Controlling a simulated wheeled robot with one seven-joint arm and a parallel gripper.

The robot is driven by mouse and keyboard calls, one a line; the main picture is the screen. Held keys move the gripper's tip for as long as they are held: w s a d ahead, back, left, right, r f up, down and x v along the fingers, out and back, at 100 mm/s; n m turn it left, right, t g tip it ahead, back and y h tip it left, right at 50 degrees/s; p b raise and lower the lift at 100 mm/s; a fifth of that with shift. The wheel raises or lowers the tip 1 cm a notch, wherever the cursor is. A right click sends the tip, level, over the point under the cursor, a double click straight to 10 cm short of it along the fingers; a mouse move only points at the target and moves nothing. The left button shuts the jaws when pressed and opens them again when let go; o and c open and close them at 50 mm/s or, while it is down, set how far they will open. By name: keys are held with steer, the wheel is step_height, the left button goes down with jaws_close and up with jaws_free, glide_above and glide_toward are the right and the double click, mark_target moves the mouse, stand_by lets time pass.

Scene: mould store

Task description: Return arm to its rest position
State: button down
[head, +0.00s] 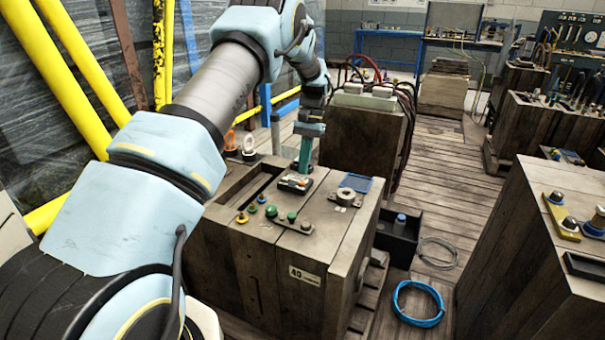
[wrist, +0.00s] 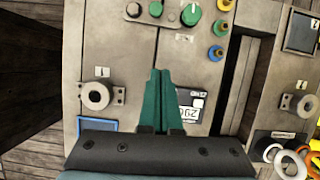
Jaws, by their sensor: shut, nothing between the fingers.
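My gripper (head: 304,155) is at the end of my outstretched arm, pointing down over the top of the wooden mould block (head: 350,215). In the wrist view its green fingers (wrist: 159,100) are together with nothing between them. A small device with a display (head: 295,183) lies just below the fingertips; it also shows in the wrist view (wrist: 190,105), partly hidden by the fingers. I cannot tell whether the fingertips touch it.
Green and yellow knobs (head: 271,211), a metal ring (head: 345,197) and a blue tray (head: 356,182) are on the block. A black bin (head: 398,240) and a blue hose coil (head: 418,304) are on the floor to its right. Yellow posts (head: 75,50) stand at left.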

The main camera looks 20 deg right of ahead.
steer(key=shift+r, duration=0.1)
stand_by(0.3)
steer(key=s+a+r+n+t+h+p, duration=0.1)
steer(key=s+a+r+n+p, duration=0.1)
steer(key=a+r, duration=0.5)
steer(key=s+a+r+n+t+h+p, duration=0.1)
steer(key=s+a+r+p, duration=0.2)
steer(key=a, duration=0.7)
steer(key=s+a+r+n+t+p, duration=0.1)
steer(key=s+a+r+n, duration=0.1)
steer(key=s+a, duration=0.4)
steer(key=s+a+r+n+t+h+p, duration=0.1)
steer(key=s+a+r+t+p, duration=0.1)
steer(key=s+a+r, duration=0.2)
steer(key=s+a, duration=0.3)
steer(key=s, duration=0.1)
steer(key=shift+s+r+n, duration=0.2)
steer(key=shift+r+n, duration=0.15)
steer(key=shift+n, duration=0.05)
